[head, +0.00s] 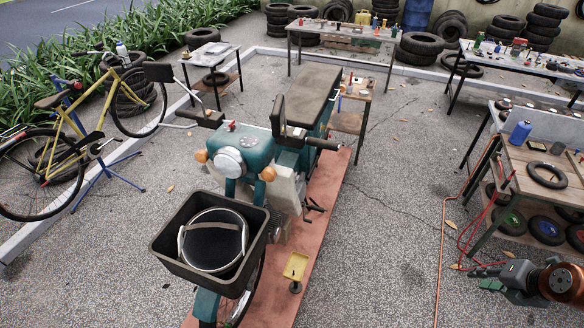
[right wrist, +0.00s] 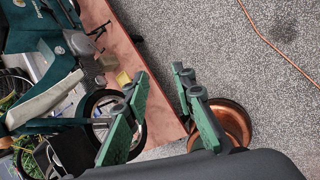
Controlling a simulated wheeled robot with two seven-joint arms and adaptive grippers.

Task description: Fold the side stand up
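The teal motorbike (head: 258,158) stands upright on a long red platform (head: 322,195), facing me. Small black levers or pegs (head: 314,208) stick out low on its picture-right side; I cannot tell for sure which of them is the side stand. Similar dark parts (right wrist: 100,31) show beside the bike in the right wrist view. My right gripper (head: 480,276) is at the lower right, well clear of the bike. In the right wrist view its two green fingers (right wrist: 158,80) are spread, with nothing between them. My left gripper is not in view.
A small yellow piece on a dark foot (head: 295,268) stands on the platform. A workbench (head: 540,180), tyres and a red hose are at the right. Bare ground lies between gripper and platform.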

